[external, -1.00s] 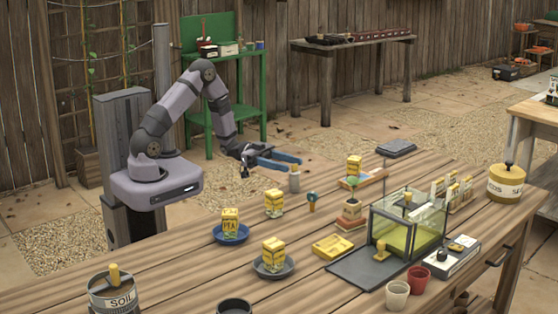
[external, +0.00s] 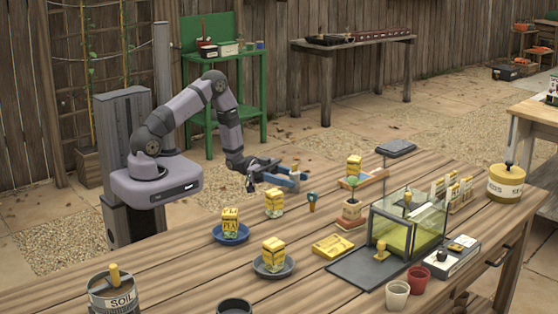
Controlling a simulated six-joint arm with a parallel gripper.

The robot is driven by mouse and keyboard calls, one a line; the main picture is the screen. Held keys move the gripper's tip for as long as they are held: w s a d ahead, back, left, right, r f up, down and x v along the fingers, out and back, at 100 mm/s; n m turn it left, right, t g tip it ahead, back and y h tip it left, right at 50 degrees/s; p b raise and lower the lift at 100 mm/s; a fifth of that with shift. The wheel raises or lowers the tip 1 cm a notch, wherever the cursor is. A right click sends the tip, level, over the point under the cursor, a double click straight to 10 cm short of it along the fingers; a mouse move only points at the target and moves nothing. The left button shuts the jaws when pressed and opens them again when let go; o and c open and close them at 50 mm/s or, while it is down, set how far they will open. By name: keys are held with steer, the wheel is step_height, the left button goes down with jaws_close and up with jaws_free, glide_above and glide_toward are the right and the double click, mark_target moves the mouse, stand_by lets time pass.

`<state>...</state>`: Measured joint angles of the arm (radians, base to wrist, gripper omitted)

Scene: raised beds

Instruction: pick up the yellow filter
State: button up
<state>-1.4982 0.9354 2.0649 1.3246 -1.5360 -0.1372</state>
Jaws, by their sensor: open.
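I cannot tell for sure which yellow thing is the filter. Yellow pieces include a flat slotted block (external: 333,246) lying on the table, a small yellow knobbed piece (external: 380,251) on the dark mat, and one (external: 407,197) at the glass case. Several yellow printed boxes stand about: one on a blue saucer (external: 245,237), one on a grey saucer (external: 290,270), a lone box (external: 274,204) and one at the back (external: 354,167).
The glass case (external: 428,222) stands right of centre on the dark mat (external: 345,272). A potted seedling (external: 351,211) and a green-headed piece (external: 312,200) stand near my gripper. Two cups (external: 418,279) and a soil tin (external: 111,294) are in front. The left table is mostly clear.

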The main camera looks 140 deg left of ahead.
steer(key=shift+w+a+r+p, duration=0.1)
steer(key=shift+w+a+p, duration=0.2)
steer(key=shift+w, duration=0.95)
steer(key=shift+w+a+r+p, duration=0.1)
steer(key=shift+w+p, duration=0.25)
steer(key=shift+w, duration=0.85)
steer(key=c, duration=1.2)
